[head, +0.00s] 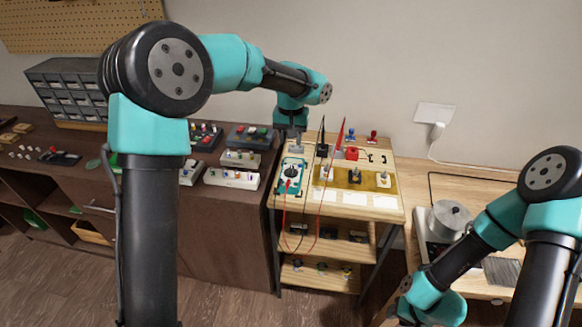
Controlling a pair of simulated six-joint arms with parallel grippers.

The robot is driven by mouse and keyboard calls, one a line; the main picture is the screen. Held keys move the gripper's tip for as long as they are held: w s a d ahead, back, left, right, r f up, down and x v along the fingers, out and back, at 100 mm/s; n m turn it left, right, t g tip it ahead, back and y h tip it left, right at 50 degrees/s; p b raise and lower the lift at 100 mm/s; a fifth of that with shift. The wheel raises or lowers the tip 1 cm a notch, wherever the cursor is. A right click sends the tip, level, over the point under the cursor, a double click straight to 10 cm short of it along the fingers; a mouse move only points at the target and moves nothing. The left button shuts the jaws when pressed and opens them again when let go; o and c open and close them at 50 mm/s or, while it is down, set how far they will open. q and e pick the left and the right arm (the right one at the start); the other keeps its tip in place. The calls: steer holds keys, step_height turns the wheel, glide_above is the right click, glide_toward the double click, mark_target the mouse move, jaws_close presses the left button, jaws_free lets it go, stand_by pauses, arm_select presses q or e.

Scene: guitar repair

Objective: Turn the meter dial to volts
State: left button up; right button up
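The meter (292,187) is a teal-edged box with a white face, lying at the left side of the small wooden stand. Its dark round dial (291,171) sits on the face; its markings and setting are too small to read. Red and black leads run from the meter area and hang over the stand's front. My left gripper (295,146) points down just behind the meter, beyond the dial; its fingers are too small to judge. My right arm reaches in at the lower right, and its gripper is not visible.
The wooden stand (350,208) also carries a brass-coloured tray (353,178) with switch parts, a red block (351,154) and upright red and black probes. Pedal-like boxes (249,138) stand on the dark cabinet at left. A silver round pot (449,218) sits at right.

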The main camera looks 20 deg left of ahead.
mark_target(291, 170)
arm_select(q)
step_height(291, 170, down, 12)
steer(key=shift+r, duration=0.1)
stand_by(0.4)
jaws_close()
